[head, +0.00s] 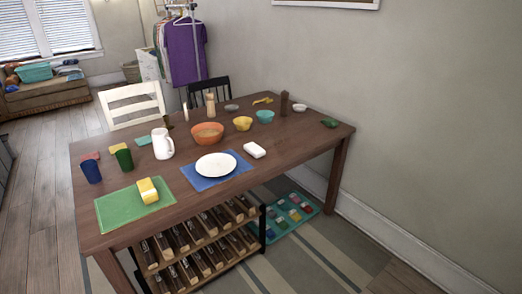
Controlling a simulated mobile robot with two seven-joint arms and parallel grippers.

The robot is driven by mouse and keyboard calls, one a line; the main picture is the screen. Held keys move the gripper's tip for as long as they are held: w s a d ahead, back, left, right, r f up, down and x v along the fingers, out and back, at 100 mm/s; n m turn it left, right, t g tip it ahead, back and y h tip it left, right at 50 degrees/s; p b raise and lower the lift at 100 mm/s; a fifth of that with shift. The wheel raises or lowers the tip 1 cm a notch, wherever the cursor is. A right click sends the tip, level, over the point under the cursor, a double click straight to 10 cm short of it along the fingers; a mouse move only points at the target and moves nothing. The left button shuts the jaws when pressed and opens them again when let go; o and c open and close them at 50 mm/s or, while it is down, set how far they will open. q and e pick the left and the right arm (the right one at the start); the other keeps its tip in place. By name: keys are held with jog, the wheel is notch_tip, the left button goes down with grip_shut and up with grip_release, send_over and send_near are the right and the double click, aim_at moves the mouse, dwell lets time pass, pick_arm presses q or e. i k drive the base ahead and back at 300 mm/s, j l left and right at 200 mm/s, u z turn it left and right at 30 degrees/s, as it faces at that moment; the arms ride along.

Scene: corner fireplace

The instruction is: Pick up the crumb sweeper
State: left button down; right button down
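I cannot tell for sure which object is the crumb sweeper. A yellow block with a pale side (148,190) lies on the green placemat (112,212) at the table's near left. A small white block (254,149) lies on the bare wood to the right of the blue placemat (199,183). A small yellow item (263,100) lies near the back edge, and a flat dark green item (329,124) lies at the right end. Neither of my grippers shows in the head view.
The wooden table (240,190) also holds a white plate (216,163), a white pitcher (162,143), an orange bowl (207,133), cups and smaller bowls. A rack of bottles (205,250) stands beneath. Chairs (132,104) stand behind; a wall is at right.

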aim_at(256, 151)
jog(key=i+z, duration=0.15)
jog(key=i, duration=0.3)
jog(key=i+j+z, duration=0.1)
jog(key=i, duration=0.35)
jog(key=i+j+z, duration=0.15)
jog(key=i, duration=0.3)
jog(key=i+j+z, duration=0.15)
jog(key=i, duration=0.3)
jog(key=j, duration=0.1)
